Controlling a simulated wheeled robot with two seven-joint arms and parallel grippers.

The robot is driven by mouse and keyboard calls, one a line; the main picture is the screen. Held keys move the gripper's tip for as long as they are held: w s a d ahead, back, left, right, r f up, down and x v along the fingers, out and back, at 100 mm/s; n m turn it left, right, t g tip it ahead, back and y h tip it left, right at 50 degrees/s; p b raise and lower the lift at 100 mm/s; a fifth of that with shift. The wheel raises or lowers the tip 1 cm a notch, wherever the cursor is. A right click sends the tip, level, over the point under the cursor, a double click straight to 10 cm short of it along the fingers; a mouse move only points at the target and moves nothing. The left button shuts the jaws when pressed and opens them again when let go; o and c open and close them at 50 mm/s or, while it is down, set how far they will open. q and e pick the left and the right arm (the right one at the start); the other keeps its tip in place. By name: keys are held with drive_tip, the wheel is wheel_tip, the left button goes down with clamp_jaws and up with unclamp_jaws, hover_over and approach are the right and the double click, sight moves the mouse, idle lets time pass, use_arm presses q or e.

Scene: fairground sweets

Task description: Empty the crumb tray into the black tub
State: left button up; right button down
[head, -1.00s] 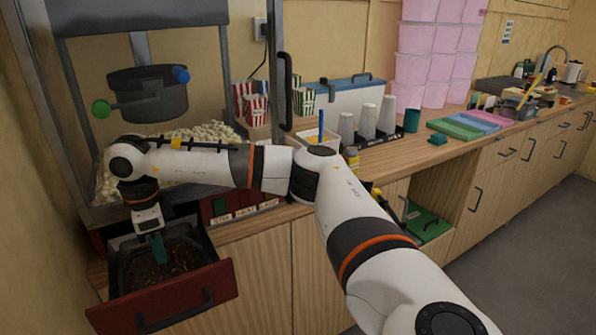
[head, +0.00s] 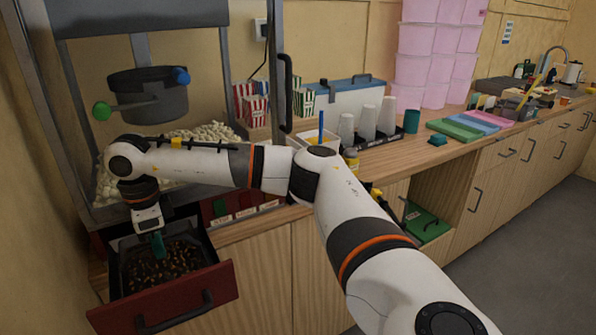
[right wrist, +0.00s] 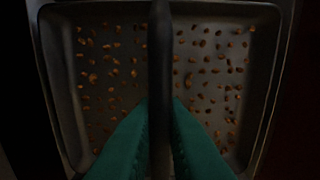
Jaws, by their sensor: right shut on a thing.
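The crumb tray (head: 124,268) is a dark, shallow tray with many brown crumbs scattered over its floor. It shows at the lower left, at the pulled-out dark red drawer (head: 120,314). The right wrist view looks straight down into the tray (right wrist: 56,100), with a dark bar across its middle. My right gripper (head: 158,248) points down over the tray. Its green fingers (right wrist: 160,112) are shut on the bar, which looks like the tray's handle. The tray looks level. I cannot make out a black tub. My left gripper is out of view.
The popcorn machine (head: 147,97), with popcorn inside, stands above the drawer. White cups (head: 367,121), striped boxes (head: 256,108) and a blue-lidded cooler (head: 345,95) crowd the counter. My right arm crosses the middle. An open cupboard bay holds a green thing (head: 427,224).

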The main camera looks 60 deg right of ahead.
drive_tip(key=shift+r+p, duration=3.2)
drive_tip(key=shift+r, duration=1.8)
drive_tip(key=shift+s, duration=0.1)
